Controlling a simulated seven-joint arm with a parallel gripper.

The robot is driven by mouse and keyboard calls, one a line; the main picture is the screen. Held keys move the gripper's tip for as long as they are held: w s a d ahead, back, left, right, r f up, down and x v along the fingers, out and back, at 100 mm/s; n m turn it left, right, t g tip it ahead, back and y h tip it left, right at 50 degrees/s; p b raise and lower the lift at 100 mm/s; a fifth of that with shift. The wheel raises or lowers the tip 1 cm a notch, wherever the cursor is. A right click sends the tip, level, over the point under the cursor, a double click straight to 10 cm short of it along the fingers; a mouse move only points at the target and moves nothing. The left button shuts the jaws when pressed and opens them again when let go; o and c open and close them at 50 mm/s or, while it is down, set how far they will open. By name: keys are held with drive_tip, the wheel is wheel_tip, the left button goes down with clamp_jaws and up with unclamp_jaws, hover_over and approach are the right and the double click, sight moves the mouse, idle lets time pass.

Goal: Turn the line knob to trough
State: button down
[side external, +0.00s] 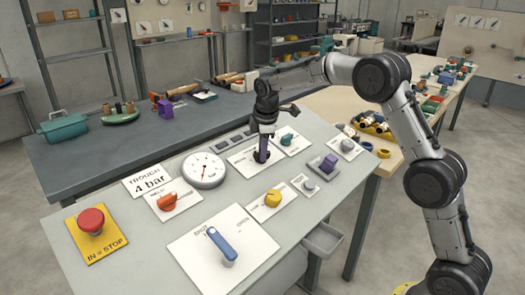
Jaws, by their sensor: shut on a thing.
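My gripper (263,146) points down over a white plate (241,163) at the upper middle of the sloping panel. It is shut on a dark knob (262,156) on that plate. The fingers hide much of the knob, so I cannot tell which way it points. The plate's lettering is too small to read, so I cannot confirm from it that this is the line knob. A card reading "TROUGH 4 bar" (148,182) lies left of a round white gauge (203,170).
Around my gripper are a teal knob (287,140), a purple block-shaped knob (329,163) and a yellow knob (272,198). Nearer are an orange knob (166,201), a blue lever (221,244) and a red stop button (91,220). Bare panel (215,207) lies between plates.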

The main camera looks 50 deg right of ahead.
drive_tip(key=m, duration=0.5)
drive_tip(key=shift+m+g+y, duration=0.4)
drive_tip(key=shift+d+m+y, duration=0.1)
drive_tip(key=shift+m+y, duration=0.3)
drive_tip(key=shift+m, duration=1.9)
drive_tip(key=c, duration=0.8)
unclamp_jaws()
drive_tip(key=shift+r, duration=0.15)
wheel_tip(320, 180, up, 13)
drive_tip(key=s, duration=0.2)
drive_tip(key=shift+r, duration=0.2)
